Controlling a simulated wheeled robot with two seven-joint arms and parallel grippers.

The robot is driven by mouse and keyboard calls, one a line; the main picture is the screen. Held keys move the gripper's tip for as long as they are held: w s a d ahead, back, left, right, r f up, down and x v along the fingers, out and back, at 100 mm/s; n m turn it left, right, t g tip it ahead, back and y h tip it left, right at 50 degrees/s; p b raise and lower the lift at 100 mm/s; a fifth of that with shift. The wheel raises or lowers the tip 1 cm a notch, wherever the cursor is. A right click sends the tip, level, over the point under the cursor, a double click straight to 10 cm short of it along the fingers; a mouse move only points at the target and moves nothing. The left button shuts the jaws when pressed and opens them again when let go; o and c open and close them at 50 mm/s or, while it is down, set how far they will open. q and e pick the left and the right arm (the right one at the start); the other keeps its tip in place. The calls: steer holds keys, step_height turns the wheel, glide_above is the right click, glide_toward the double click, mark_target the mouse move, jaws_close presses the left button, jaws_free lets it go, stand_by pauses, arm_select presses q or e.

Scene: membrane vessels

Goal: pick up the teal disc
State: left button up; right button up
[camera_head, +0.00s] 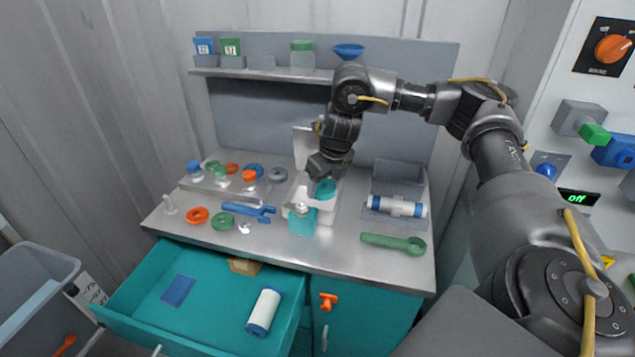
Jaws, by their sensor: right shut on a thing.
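The teal disc (326,189) is at the middle of the workbench, at the tip of my right gripper (325,178). The right gripper points down and is shut on the disc, just above a white open-lidded box (301,187). The fingertips are small and partly hidden by the gripper body, and I cannot tell whether the disc touches the box. My left gripper is not in view.
A teal block-shaped bottle (302,221) stands in front of the box. A blue wrench (249,211) lies left, a green wrench (394,243) and a white-blue cylinder (397,206) right. A teal drawer (215,262) is open below. A shelf (262,74) runs behind.

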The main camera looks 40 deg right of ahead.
steer(key=s+a+r, duration=0.2)
steer(key=s, duration=0.3)
steer(key=shift+s+a+r+p, duration=0.25)
steer(key=shift+s+r+p, duration=0.1)
steer(key=shift+p, duration=0.05)
